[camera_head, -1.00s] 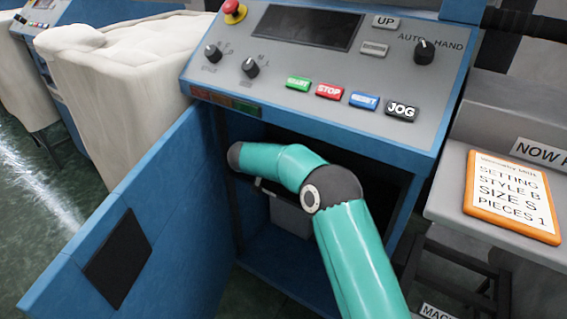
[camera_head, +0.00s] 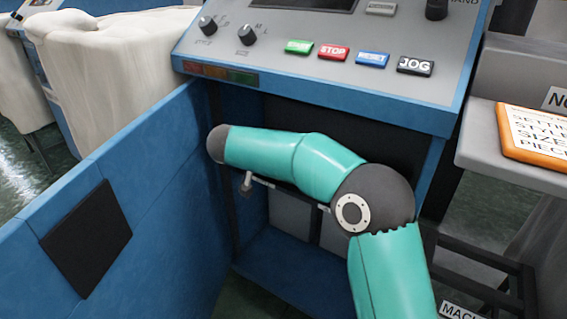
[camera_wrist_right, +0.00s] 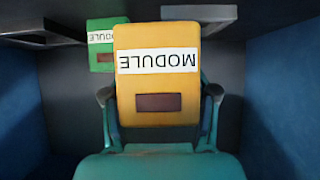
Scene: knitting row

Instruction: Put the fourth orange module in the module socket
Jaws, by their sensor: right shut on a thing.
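My right gripper (camera_wrist_right: 159,93) is shut on an orange module (camera_wrist_right: 157,38), with one finger on each side. In the right wrist view the module's white MODULE label appears upside down, above a dark rectangular window. A green module (camera_wrist_right: 102,58) is behind it at the left, partly covered by it. A grey frame (camera_wrist_right: 203,13) shows at the top, behind the orange module's upper right; I cannot tell whether it is the module socket. In the head view my right arm reaches into the open blue cabinet, and its gripper is hidden. My left gripper is in neither view.
The cabinet's blue door (camera_head: 130,180) stands open at the left. The control panel (camera_head: 320,65) overhangs the opening. A grey box (camera_head: 289,220) sits inside the cabinet. A grey table (camera_head: 510,165) with an orange-framed card (camera_head: 540,135) is at the right.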

